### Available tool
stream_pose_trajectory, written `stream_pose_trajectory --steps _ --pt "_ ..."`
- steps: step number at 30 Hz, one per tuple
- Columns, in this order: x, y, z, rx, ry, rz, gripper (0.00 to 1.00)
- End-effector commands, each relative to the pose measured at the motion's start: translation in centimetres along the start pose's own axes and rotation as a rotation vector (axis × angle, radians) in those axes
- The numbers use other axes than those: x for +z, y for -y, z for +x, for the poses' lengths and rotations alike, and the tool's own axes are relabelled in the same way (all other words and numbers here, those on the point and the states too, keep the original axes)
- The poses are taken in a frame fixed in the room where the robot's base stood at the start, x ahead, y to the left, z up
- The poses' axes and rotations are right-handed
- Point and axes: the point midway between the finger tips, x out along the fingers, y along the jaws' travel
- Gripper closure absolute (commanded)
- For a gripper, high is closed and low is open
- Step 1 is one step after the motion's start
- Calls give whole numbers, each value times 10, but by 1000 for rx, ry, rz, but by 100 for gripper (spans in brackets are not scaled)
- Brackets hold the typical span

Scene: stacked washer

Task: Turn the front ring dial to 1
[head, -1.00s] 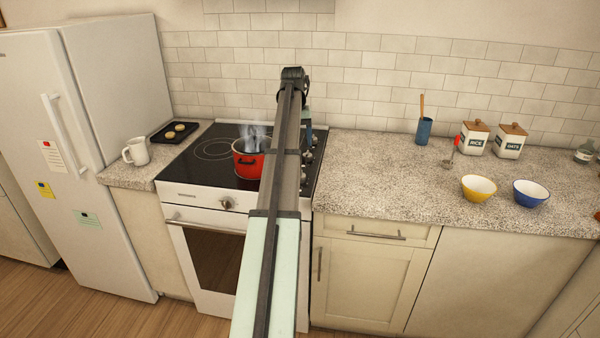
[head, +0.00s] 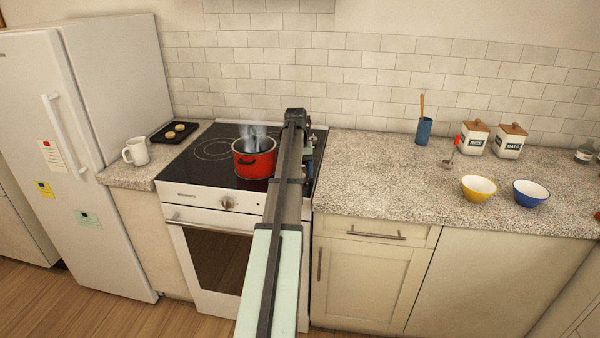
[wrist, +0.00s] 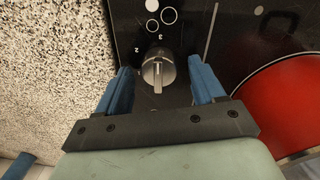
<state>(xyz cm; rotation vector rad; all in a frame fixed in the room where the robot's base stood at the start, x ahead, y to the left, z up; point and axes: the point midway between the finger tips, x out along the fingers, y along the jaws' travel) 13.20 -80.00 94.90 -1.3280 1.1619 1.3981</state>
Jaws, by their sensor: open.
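A round silver dial (wrist: 158,72) with a raised grip bar sits on the black stove panel in the wrist view. The bar runs roughly up and down the picture. The marks 2 and 3 show beside the dial; I cannot make out a 1. My gripper (wrist: 161,66) is open, its blue fingers on either side of the dial with visible gaps. In the head view my arm covers much of the dial strip on the right of the stove (head: 211,148), and the gripper is mostly hidden. Ring symbols show above the dial in the wrist view.
A steaming red pot (head: 254,158) stands on the cooktop left of my arm, and close on the right in the wrist view (wrist: 285,105). Another knob (head: 228,203) is on the stove's front. The speckled counter (head: 370,180) beside the stove is clear nearby; bowls (head: 479,187) stand further right.

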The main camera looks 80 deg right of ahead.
Motion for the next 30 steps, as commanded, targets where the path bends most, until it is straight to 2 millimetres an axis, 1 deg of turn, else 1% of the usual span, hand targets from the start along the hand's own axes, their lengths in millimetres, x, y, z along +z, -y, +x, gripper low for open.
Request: stream_pose_trajectory --steps 8,25,26,30 --pt "0 0 1 0 0 0 32" --pt "0 0 1 0 0 0 85" --pt "0 0 1 0 0 0 88" --pt "0 0 1 0 0 -5 88"
